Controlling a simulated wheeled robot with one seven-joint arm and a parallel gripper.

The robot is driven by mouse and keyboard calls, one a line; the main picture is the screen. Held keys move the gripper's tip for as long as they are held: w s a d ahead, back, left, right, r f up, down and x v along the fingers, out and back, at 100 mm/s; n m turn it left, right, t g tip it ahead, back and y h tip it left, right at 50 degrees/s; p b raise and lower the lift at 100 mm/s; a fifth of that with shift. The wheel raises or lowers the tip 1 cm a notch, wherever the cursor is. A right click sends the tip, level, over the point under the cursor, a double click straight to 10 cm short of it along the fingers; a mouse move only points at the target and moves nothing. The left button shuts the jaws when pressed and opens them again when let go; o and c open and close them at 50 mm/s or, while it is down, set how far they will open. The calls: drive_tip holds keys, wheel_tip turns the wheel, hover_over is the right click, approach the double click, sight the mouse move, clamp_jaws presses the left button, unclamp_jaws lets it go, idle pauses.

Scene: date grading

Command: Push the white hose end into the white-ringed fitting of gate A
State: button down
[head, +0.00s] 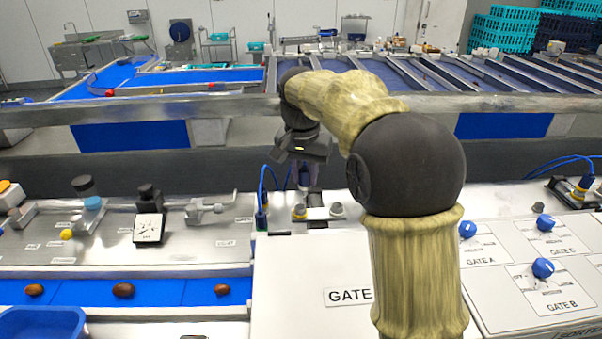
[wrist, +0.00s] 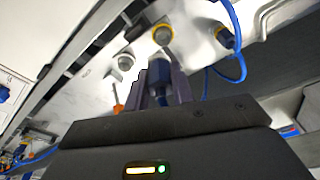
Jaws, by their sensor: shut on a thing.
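My gripper (head: 304,186) hangs above the gate A panel, behind the fittings in the head view. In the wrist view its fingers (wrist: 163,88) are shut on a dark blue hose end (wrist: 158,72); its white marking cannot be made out. A pale-ringed grey fitting (head: 338,210) stands right of a yellow-ringed fitting (head: 299,212). In the wrist view the pale-ringed fitting (wrist: 125,62) is up and left of the held end, and the yellow-ringed one (wrist: 163,35) is straight above it. The held end appears apart from both.
A metal rail (head: 230,105) runs behind. Knobs for gates A (head: 468,230), B and C are on the right. My arm hides part of the panel.

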drive_tip(key=d, duration=0.8)
idle(0.7)
drive_tip(key=shift+f+b, duration=0.6)
drive_tip(key=shift+f, duration=0.6)
idle(0.5)
drive_tip(key=shift+f, duration=0.1)
drive_tip(key=shift+a, duration=0.1)
drive_tip(key=shift+s, duration=0.1)
drive_tip(key=shift+f, duration=0.1)
idle(0.6)
drive_tip(key=shift+f+b, duration=0.6)
drive_tip(key=shift+f, duration=0.8)
idle(1.7)
drive_tip(key=c, duration=1.8)
unclamp_jaws()
drive_tip(key=shift+c, duration=0.2)
